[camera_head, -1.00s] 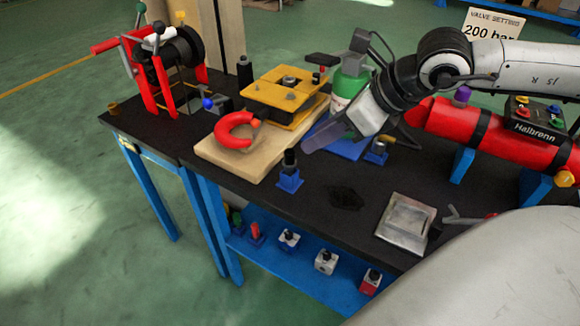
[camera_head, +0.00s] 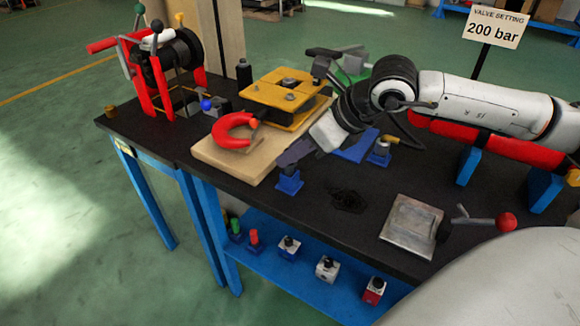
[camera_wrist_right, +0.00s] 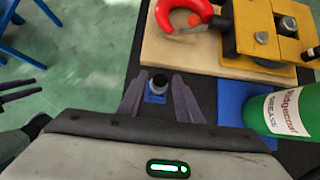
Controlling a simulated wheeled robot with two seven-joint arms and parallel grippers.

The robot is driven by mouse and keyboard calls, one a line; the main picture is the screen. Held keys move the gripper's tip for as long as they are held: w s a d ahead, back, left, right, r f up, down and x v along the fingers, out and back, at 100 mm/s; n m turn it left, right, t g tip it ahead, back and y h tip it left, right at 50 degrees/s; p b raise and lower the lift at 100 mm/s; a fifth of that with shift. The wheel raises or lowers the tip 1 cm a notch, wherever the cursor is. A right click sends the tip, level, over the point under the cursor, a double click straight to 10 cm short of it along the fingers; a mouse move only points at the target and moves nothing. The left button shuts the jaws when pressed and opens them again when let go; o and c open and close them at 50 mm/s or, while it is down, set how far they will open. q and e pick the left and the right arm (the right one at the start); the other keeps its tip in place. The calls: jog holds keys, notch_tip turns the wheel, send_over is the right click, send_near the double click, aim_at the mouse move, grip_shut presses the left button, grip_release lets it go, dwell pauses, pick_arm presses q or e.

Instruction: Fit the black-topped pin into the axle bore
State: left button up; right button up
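The black-topped pin (camera_wrist_right: 159,80) stands upright in a blue block (camera_wrist_right: 152,97) on the black bench. In the head view the block (camera_head: 289,182) shows, but my right gripper hides the pin. My right gripper (camera_head: 291,158) is open; in the right wrist view its two fingers (camera_wrist_right: 157,92) stand either side of the pin with gaps, not clamped on it. The yellow plate assembly (camera_head: 287,92) sits on a wooden board behind; I cannot make out which opening is the axle bore. A dark forked shape at the wrist view's left edge may be my left gripper, but I cannot be sure.
A red hook-shaped piece (camera_head: 234,130) lies on the wooden board (camera_head: 215,153). A green bottle (camera_wrist_right: 285,112) stands close to the right gripper. A metal plate (camera_head: 411,226) and a red cylinder (camera_head: 430,130) lie right. Several small pins stand on the lower shelf (camera_head: 258,257).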

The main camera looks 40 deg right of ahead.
aim_at(295, 164)
jog(key=shift+c, duration=0.2)
jog(key=c, duration=0.7)
jog(key=shift+r, duration=0.1)
grip_shut()
jog(key=shift+r+p, duration=0.4)
jog(key=shift+r, duration=0.25)
jog(key=shift+r+p, duration=1.05)
jog(key=shift+r, duration=1.05)
jog(key=shift+r+p, duration=0.3)
jog(key=shift+r, duration=0.3)
